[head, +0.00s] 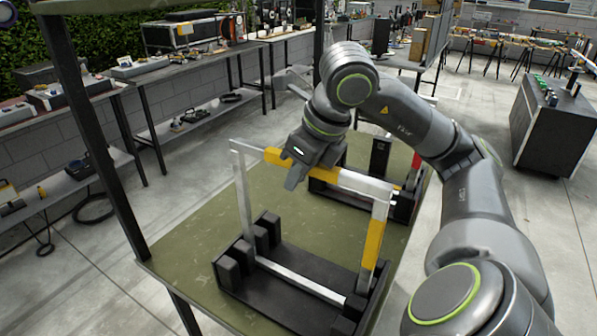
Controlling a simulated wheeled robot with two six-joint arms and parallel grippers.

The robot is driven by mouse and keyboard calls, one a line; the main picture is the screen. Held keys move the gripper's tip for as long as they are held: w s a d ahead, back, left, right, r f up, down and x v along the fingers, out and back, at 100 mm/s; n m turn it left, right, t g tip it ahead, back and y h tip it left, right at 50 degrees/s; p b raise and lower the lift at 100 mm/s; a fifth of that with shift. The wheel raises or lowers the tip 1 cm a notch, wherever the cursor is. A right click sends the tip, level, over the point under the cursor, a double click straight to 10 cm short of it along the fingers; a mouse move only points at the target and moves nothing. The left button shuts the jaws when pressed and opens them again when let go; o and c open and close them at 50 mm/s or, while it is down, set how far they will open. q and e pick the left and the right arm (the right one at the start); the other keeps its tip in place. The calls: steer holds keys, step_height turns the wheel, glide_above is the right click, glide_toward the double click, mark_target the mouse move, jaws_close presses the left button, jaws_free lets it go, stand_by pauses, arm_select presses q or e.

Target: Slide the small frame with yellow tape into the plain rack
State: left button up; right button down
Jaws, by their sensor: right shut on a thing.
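The small frame (244,205) is a silver rectangle with yellow tape on its top bar and on its right leg (373,243). It is upright. The near black rack (285,308), with upright blocks at both ends, shows no coloured mark. The frame's lower bar (300,281) lies over this rack, its ends near the blocks. I cannot tell whether it rests on the rack's base. My left gripper is not in view.
A second black rack (343,195) stands behind the frame, partly hidden, with a red mark near its right end. Both racks are on a green shelf (190,240) with dark posts (85,120). The shelf's left part is clear. Workbenches stand beyond.

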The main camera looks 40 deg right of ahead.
steer(key=shift+f, duration=0.2)
stand_by(0.4)
steer(key=c, duration=1.3)
jaws_free()
steer(key=v, duration=0.8)
steer(key=shift+s+r+b, duration=0.15)
steer(key=shift+r+b, duration=0.15)
steer(key=shift+b, duration=0.05)
steer(key=p+v, duration=0.2)
steer(key=v, duration=0.7)
steer(key=shift+f, duration=0.1)
